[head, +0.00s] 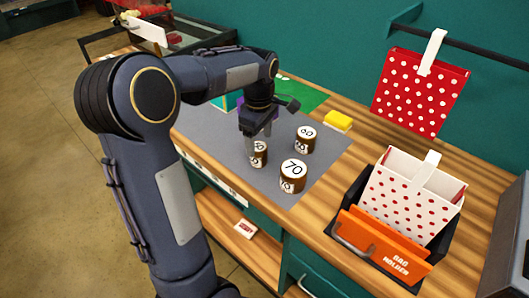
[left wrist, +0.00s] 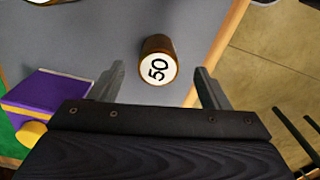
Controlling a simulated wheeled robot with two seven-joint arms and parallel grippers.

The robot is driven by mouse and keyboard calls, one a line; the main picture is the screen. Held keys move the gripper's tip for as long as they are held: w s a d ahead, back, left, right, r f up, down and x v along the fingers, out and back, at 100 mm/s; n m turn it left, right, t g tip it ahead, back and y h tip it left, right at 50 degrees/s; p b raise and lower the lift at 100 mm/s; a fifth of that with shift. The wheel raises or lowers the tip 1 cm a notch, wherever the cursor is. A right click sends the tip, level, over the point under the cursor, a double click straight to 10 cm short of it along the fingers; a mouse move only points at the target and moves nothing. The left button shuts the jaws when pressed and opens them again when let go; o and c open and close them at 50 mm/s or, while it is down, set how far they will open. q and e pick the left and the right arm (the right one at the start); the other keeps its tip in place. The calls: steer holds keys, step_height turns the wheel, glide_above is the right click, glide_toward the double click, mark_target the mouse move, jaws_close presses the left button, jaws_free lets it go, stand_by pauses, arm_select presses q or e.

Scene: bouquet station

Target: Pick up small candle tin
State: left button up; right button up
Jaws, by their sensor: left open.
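The small candle tin (head: 258,155) is brown with a white lid marked 50 and stands upright on the grey mat. Two larger brown tins stand to its right, one marked 60 (head: 305,140) and one marked 70 (head: 292,175). My left gripper (head: 258,132) is open and empty just above the small tin, partly covering it in the head view. In the left wrist view the small tin (left wrist: 158,60) shows between and slightly beyond the two fingers, apart from both. My right gripper is not in view.
The grey mat (head: 215,135) lies on a wooden counter. A yellow block (head: 338,121) sits behind the tins. A dotted bag stands in a black holder with an orange front (head: 385,246). A purple box (left wrist: 50,90) is left of the fingers in the left wrist view.

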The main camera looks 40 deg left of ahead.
mark_target(260, 146)
arm_select(q)
step_height(260, 146, down, 5)
steer(key=shift+w+f, duration=0.1)
steer(key=c, duration=1.1)
